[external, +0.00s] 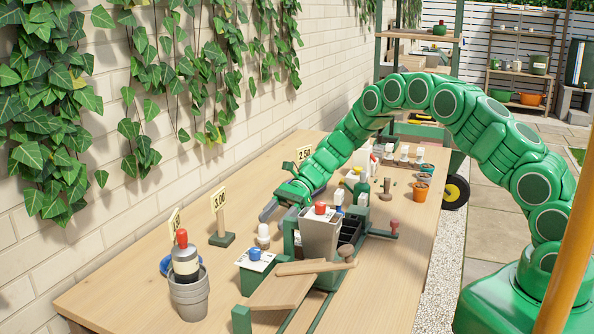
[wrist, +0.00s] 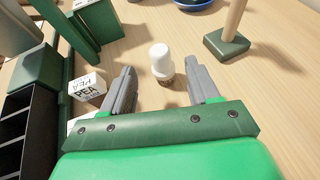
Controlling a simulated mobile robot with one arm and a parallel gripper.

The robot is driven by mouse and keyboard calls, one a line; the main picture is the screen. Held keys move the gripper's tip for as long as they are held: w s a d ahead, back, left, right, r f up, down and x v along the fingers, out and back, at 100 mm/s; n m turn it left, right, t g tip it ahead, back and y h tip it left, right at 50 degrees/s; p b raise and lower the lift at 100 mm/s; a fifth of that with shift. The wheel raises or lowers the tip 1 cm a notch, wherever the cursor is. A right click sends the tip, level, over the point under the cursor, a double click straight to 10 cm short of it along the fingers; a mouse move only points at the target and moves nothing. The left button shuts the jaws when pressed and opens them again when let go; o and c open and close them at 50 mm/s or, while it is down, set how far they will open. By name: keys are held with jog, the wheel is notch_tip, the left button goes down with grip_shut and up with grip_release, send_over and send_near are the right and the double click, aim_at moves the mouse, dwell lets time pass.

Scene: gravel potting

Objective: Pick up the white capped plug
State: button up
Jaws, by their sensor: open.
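The white capped plug (wrist: 160,62) stands upright on the wooden table in the wrist view, with a white cap over a darker lower part. It also shows in the external view (external: 263,236), left of the grey square pot. My gripper (wrist: 161,82) is open, with one grey finger on each side of the plug's line. The plug appears just ahead of and between the fingertips, with visible gaps on both sides. In the external view my gripper (external: 283,204) hangs above and behind the plug; whether it touches the table cannot be told.
A white PEA box (wrist: 86,88) stands close to the left finger. A green-based wooden post (wrist: 228,43) is at the right. Bare table lies around the plug.

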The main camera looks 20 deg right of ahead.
aim_at(260, 236)
jog(key=shift+x, duration=3.75)
jog(key=shift+w+f, duration=0.1)
jog(key=shift+c, duration=0.2)
jog(key=c, duration=1)
